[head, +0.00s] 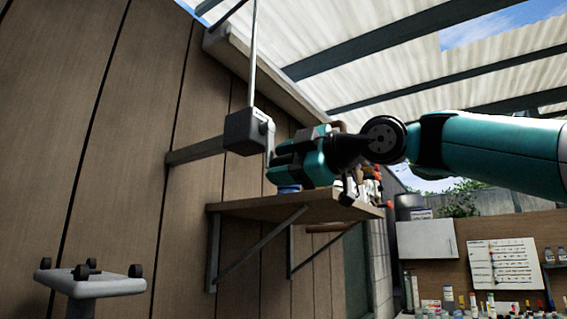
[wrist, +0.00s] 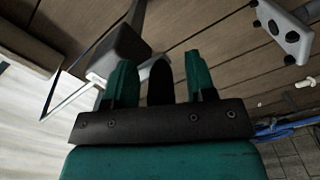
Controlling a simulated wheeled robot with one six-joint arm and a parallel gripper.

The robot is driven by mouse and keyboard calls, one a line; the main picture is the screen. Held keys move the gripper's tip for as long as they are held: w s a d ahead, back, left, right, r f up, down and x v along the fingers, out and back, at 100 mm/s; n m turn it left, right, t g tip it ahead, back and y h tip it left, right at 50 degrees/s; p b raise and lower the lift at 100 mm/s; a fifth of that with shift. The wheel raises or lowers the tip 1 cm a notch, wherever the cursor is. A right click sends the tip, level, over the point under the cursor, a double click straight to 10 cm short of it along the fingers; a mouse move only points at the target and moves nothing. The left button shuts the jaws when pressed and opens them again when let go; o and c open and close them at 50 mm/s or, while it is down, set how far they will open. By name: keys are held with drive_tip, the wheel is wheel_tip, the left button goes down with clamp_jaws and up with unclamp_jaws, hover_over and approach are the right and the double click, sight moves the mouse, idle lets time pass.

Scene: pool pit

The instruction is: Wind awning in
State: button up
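A dark grey crank box (head: 248,132) is on a bracket from the wooden wall, with a thin rod rising from it toward the awning cassette (head: 275,80). A pale crank arm (head: 269,138) hangs at its right side. My gripper (head: 283,166) is beside the arm's lower end, which it partly hides. In the wrist view the crank box (wrist: 118,48) is beyond the left finger. My two teal fingers (wrist: 160,78) stand apart with a black bar, perhaps the crank's handle, between them. Gaps show on both sides of the bar.
A wooden shelf (head: 262,206) with several items is just below my gripper. A pale stand (head: 90,284) with black knobs is at lower left. A white cabinet (head: 427,240) and bottles are at the right. Pale roofing (head: 400,75) with dark beams is overhead.

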drive_tip(key=shift+s+d, duration=0.1)
idle(0.3)
drive_tip(key=b+v, duration=0.4)
drive_tip(key=v, duration=1.3)
drive_tip(key=w+a+f+m+g+h, duration=0.1)
drive_tip(key=a+f+m+h, duration=0.3)
drive_tip(key=f, duration=0.7)
drive_tip(key=w+d+f+m+g+h, duration=0.1)
drive_tip(key=f+m, duration=0.6)
drive_tip(key=f, duration=0.5)
drive_tip(key=s+d+f+m+g+h, duration=0.1)
drive_tip(key=s+f+m+g+h, duration=0.2)
drive_tip(key=s+f, duration=0.6)
drive_tip(key=s+d+f+m+g+h, duration=0.2)
drive_tip(key=s+f, duration=0.8)
drive_tip(key=f, duration=0.7)
drive_tip(key=m+g, duration=0.1)
drive_tip(key=g, duration=0.1)
drive_tip(key=shift+s+d+f+g+h, duration=0.15)
drive_tip(key=shift+d+f+g+h, duration=0.15)
drive_tip(key=shift+g+h, duration=0.1)
drive_tip(key=shift+r, duration=0.1)
